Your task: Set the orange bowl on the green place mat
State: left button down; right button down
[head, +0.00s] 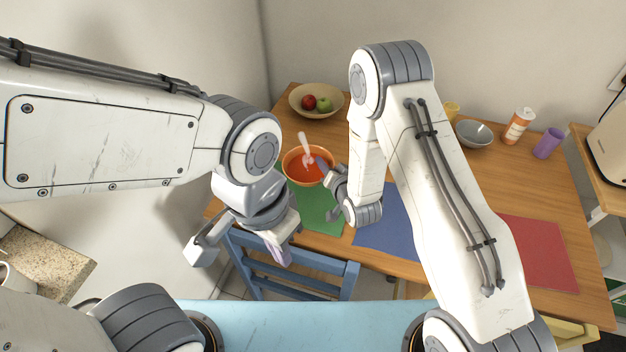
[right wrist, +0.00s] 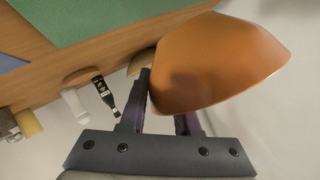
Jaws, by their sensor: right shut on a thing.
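The orange bowl (head: 294,175) is at the far end of the green place mat (head: 322,218) in the head view and covers part of it. My right gripper (head: 327,170) is shut on the bowl's right rim. In the right wrist view the bowl (right wrist: 220,60) fills the upper right, its wall at the fingers (right wrist: 165,105), and the green mat (right wrist: 95,18) shows apart from it. The bowl looks raised; its exact height is unclear.
A tan bowl with apples (head: 297,104) stands behind. A blue mat (head: 385,228) and red mat (head: 540,255) lie to the right. A grey bowl (head: 474,134), orange-white bottle (head: 518,126) and purple cup (head: 548,143) stand at the back right. A blue chair (head: 310,270) is at the front edge.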

aim_at(311, 166)
jog(key=a, duration=0.1)
jog(key=a+f, duration=0.1)
jog(key=a, duration=0.1)
jog(key=shift+s+f, duration=0.35)
jog(key=shift+a+f+p, duration=0.1)
jog(key=shift+f+p, duration=0.3)
jog(key=shift+f, duration=1.65)
jog(key=c, duration=0.6)
grip_release()
jog(key=shift+f, duration=0.1)
jog(key=shift+s, duration=0.1)
